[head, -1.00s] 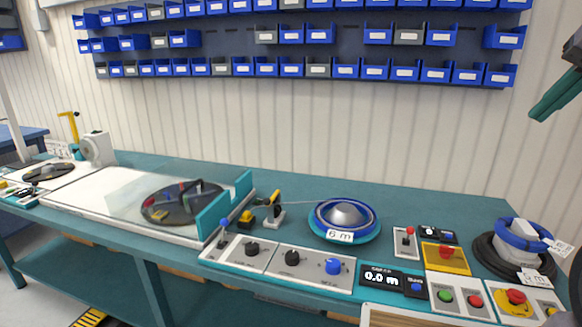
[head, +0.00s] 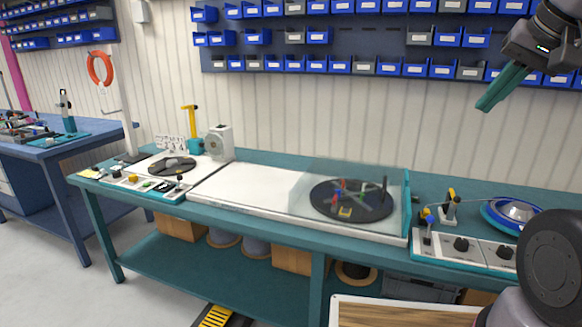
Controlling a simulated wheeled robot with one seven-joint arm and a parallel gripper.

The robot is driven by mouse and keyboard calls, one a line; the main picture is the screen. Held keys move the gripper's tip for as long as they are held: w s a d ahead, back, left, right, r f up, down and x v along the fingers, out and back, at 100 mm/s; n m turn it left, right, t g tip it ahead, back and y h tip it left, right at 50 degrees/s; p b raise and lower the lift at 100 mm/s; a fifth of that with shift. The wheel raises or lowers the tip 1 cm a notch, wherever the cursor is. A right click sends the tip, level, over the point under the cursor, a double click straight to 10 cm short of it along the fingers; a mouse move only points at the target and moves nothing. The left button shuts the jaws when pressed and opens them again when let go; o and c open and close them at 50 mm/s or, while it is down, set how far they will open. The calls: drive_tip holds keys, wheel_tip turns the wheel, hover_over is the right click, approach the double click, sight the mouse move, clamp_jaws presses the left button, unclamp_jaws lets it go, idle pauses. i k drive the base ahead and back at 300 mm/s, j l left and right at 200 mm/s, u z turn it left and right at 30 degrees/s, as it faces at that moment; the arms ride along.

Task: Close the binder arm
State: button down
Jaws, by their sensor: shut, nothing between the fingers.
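A yellow upright arm with a short top bar (head: 190,122) stands on a teal base behind the left end of the bench. It looks like the binder arm, raised, but I cannot be sure. A white machine with a round grey face (head: 219,142) stands just right of it, and a dark turntable (head: 172,166) lies in front. My gripper (head: 484,107) is at the upper right, its teal fingers pointing down and left. It is shut and empty, in the air before the wall, far from the yellow arm.
The teal bench (head: 330,245) runs across the view. A clear cover slopes over a dark reel disc (head: 351,212). A control panel (head: 462,248) and a blue reel (head: 514,214) stand at right. Blue bins line the wall. Open floor (head: 60,265) lies at left.

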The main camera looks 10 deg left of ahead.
sight(192, 108)
drive_tip(key=j, duration=0.45)
drive_tip(key=i+j+u, duration=0.1)
drive_tip(key=j, duration=0.35)
drive_tip(key=i+j+u, duration=0.1)
drive_tip(key=j, duration=0.3)
drive_tip(key=i+j, duration=0.1)
drive_tip(key=j, duration=0.35)
drive_tip(key=i+j+u, duration=0.1)
drive_tip(key=j, duration=0.35)
drive_tip(key=i+j, duration=0.1)
drive_tip(key=j, duration=0.3)
drive_tip(key=i+j+u, duration=0.1)
drive_tip(key=j, duration=0.35)
drive_tip(key=i+j, duration=0.15)
drive_tip(key=j, duration=0.3)
drive_tip(key=i+j+u, duration=0.1)
drive_tip(key=j, duration=0.3)
drive_tip(key=i+j, duration=0.3)
drive_tip(key=j, duration=0.15)
drive_tip(key=i+j+u, duration=0.1)
drive_tip(key=j, duration=0.3)
drive_tip(key=i+j, duration=0.3)
drive_tip(key=i+j+u, duration=0.1)
drive_tip(key=j, duration=0.4)
drive_tip(key=i, duration=0.1)
